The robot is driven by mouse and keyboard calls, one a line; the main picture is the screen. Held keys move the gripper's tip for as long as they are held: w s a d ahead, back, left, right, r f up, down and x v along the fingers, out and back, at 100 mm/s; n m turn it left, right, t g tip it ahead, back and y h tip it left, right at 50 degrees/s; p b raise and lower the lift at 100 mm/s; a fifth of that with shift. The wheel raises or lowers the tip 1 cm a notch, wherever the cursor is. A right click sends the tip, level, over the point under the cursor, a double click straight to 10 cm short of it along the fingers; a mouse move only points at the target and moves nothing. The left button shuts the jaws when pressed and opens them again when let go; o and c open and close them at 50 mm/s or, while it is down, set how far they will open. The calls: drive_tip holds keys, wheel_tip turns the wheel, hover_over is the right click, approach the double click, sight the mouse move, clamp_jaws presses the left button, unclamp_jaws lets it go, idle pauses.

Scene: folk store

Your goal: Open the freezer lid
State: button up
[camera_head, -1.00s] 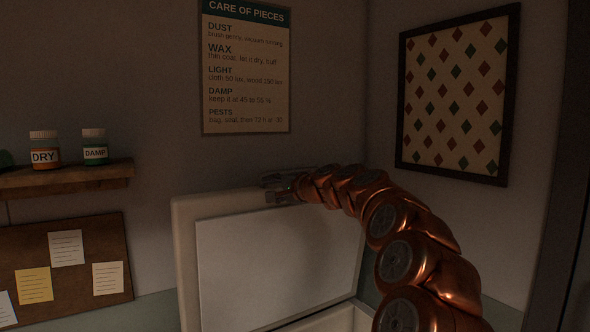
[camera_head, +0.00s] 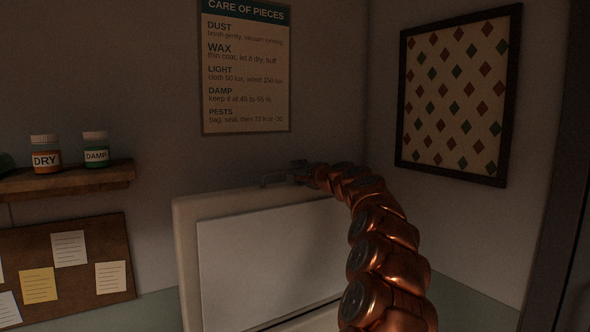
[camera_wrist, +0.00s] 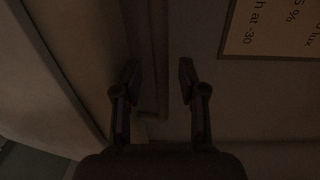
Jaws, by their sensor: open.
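The freezer lid (camera_head: 183,245) stands raised, close to upright, with its pale inner panel (camera_head: 260,258) facing me in the head view. A thin bar handle (camera_head: 272,178) shows at its top edge. A strip of the freezer body (camera_head: 310,319) shows below the lid. My gripper (camera_head: 299,170) is at the lid's top edge, just right of the handle. In the wrist view my gripper (camera_wrist: 157,80) has its two fingers apart, with a thin bar, apparently the handle (camera_wrist: 160,70), running between them. No grip on it shows.
A wall shelf (camera_head: 75,182) with two labelled jars (camera_head: 46,155) (camera_head: 95,150) is at left, above a note board (camera_head: 110,250). A care poster (camera_head: 246,70) hangs behind the lid. A framed diamond pattern (camera_head: 455,100) hangs on the right wall.

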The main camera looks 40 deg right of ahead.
drive_tip(key=shift+w+d+p, duration=0.1)
drive_tip(key=shift+w+p, duration=0.2)
drive_tip(key=shift+w, duration=0.75)
clamp_jaws()
